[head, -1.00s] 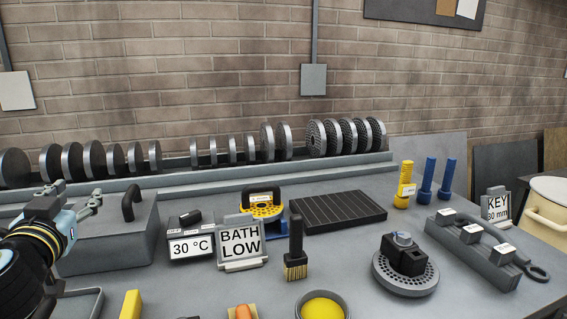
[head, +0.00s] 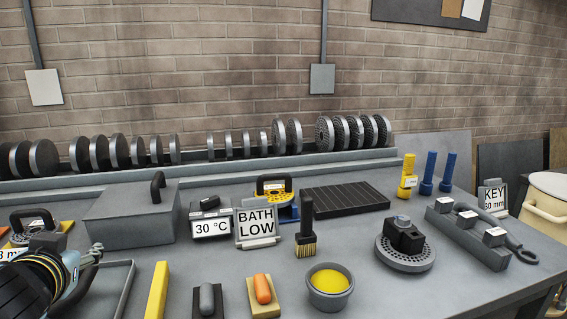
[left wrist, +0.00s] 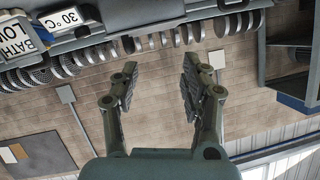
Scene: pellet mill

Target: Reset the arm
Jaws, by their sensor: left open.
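My left gripper (head: 84,257) is at the lower left of the head view, over the left part of the bench (head: 345,235). In the left wrist view its two fingers (left wrist: 158,88) are spread apart with nothing between them. That view is upside down and shows the brick wall and the rack of discs beyond the fingers. My left wrist covers part of a yellow item with a black handle (head: 33,222) at the far left. My right gripper is in neither view.
A grey box with a handle (head: 130,212) stands just beyond my left gripper. The "30 °C" display (head: 210,226), "BATH LOW" sign (head: 256,224), brush (head: 306,235) and yellow-filled bowl (head: 330,283) stand mid-bench. A ring die (head: 404,250) and key block (head: 468,235) are at right.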

